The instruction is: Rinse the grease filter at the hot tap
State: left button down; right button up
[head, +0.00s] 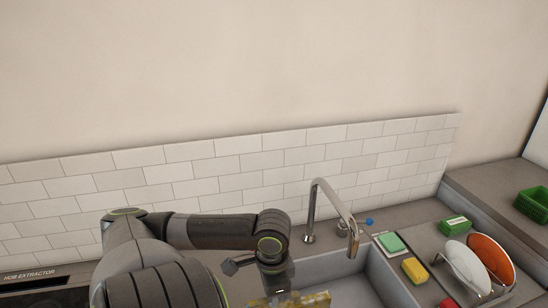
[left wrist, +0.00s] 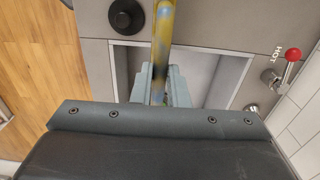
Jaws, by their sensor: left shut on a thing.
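My left gripper (head: 282,290) is at the bottom of the head view, over the left part of the sink. In the left wrist view its jaws (left wrist: 162,95) are shut on the grease filter (left wrist: 163,35), a thin yellowish panel with bluish patches seen edge-on. Only the filter's upper edge (head: 318,298) shows in the head view. The chrome tap (head: 333,190) stands behind the sink, its spout to the right of the gripper. The hot lever (left wrist: 292,55), with a red knob and a HOT label, shows by the tiled wall. My right gripper is not in view.
The grey sink (head: 372,268) lies below the tap. A blue knob (head: 369,222) is right of the tap. A black round knob (left wrist: 127,15) is on the counter.

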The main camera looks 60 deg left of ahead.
pick_arm(q)
jog(key=shift+w+d+r, duration=0.1)
jog(key=shift+w+d, duration=0.15)
jog(key=shift+w, duration=0.4)
jog(key=w+a+f, duration=0.1)
jog(key=w, duration=0.5)
jog(key=w+a+f+b, duration=0.1)
jog(key=w, duration=0.5)
jog(key=shift+a+f, duration=0.35)
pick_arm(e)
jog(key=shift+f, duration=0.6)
pick_arm(q)
jog(key=shift+w+d, duration=0.1)
jog(key=shift+d, duration=0.05)
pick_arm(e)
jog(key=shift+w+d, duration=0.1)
